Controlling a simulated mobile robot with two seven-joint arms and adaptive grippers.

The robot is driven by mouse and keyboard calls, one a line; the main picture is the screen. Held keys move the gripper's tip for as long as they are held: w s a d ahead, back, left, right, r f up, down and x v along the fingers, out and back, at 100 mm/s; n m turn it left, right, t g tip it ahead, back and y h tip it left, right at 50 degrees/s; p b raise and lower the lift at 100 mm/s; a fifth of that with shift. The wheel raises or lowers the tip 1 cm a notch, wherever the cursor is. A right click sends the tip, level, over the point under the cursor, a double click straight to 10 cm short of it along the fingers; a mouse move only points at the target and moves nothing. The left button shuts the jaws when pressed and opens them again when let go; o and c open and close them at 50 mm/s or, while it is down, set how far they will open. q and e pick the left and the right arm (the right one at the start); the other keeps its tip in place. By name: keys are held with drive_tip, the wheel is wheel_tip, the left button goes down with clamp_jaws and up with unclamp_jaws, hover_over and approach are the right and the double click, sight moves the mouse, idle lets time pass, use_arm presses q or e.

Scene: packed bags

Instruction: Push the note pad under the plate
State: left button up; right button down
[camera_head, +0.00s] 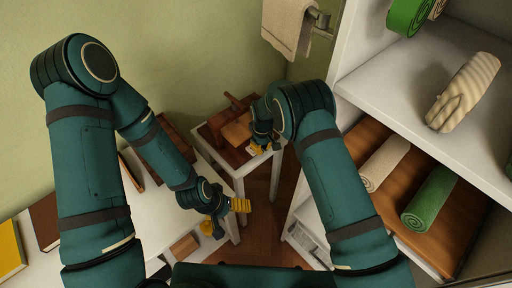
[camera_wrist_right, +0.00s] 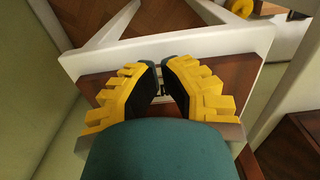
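A brown flat board (camera_head: 237,133) lies on a small white table, beside a darker brown block with a raised part (camera_head: 218,122). I cannot tell which brown piece is the note pad or the plate. My right gripper (camera_head: 265,147) points down at the table's right edge, close to the board. In the right wrist view its yellow fingers (camera_wrist_right: 164,70) lie over a brown surface, with only a narrow gap between the tips; whether they are shut is unclear. My left gripper (camera_head: 225,213) is lower, at the white desk's right edge, with yellow fingers apart and nothing visible between them.
The white table (camera_head: 239,171) stands in the corner. A white desk (camera_head: 185,225) carries brown items and a yellow book (camera_head: 10,248) at left. A white shelf (camera_head: 385,75) with rolled towels (camera_head: 432,198) stands on the right. A towel (camera_head: 288,25) hangs above.

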drive_tip(key=shift+w+a, duration=1.45)
idle(0.4)
